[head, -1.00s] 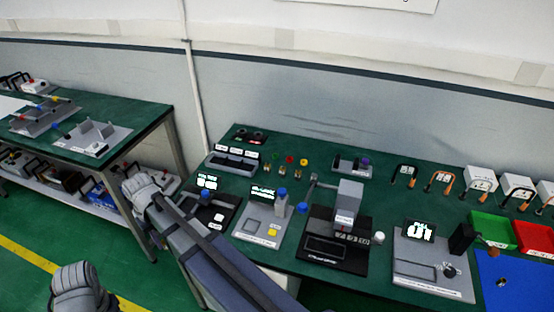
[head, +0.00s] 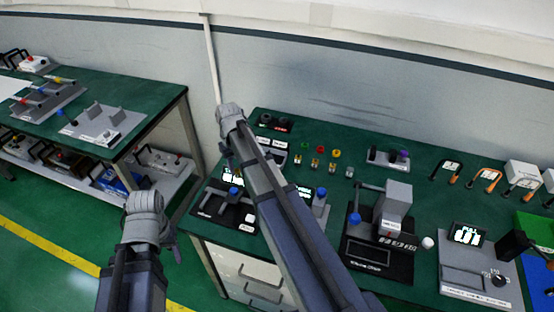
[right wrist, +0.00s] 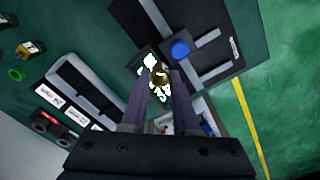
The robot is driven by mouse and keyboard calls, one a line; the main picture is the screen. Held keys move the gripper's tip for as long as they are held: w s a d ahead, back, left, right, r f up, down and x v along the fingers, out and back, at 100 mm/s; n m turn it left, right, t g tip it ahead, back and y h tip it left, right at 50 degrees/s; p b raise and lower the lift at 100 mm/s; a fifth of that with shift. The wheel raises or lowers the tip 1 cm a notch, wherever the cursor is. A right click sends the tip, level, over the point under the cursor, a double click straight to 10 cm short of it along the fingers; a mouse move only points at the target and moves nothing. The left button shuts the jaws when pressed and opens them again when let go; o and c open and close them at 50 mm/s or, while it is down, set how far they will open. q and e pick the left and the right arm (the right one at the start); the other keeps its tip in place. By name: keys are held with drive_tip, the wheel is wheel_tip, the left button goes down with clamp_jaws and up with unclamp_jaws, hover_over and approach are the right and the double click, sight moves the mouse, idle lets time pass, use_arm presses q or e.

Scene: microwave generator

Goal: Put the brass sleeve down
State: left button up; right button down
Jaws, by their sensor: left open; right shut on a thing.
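The brass sleeve (right wrist: 160,76) shows end-on in the right wrist view, between the fingertips of my right gripper (right wrist: 158,84). The gripper is shut on it, above the table's end, beside the black fixture with a blue knob (right wrist: 181,49). A lit display lies partly hidden behind the sleeve. In the head view my right arm (head: 272,195) reaches over the bench, and the sleeve is hidden there. My left gripper (head: 150,225) is low at the left, over the floor and away from the bench; it is open.
The grey slotted rack (right wrist: 85,85) lies to the left in the right wrist view. In the head view, small coloured and brass parts (head: 317,163) stand at the back of the green bench. A press-like fixture (head: 385,225) and a display unit (head: 478,265) stand to the right.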

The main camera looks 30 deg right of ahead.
drive_tip(key=w+d, duration=0.4)
drive_tip(key=d, duration=0.6)
drive_tip(key=w+d, duration=0.4)
drive_tip(key=d, duration=0.6)
drive_tip(key=f+b, duration=0.5)
drive_tip(key=f, duration=0.1)
drive_tip(key=shift+a+b, duration=0.2)
drive_tip(key=shift+b, duration=0.2)
wheel_tip(320, 180, down, 4)
drive_tip(key=b, duration=0.3)
drive_tip(key=shift+r+b, duration=0.2)
drive_tip(key=shift+b, duration=0.15)
drive_tip(key=shift+f, duration=0.15)
drive_tip(key=c, duration=0.7)
unclamp_jaws()
drive_tip(key=shift+r, duration=0.2)
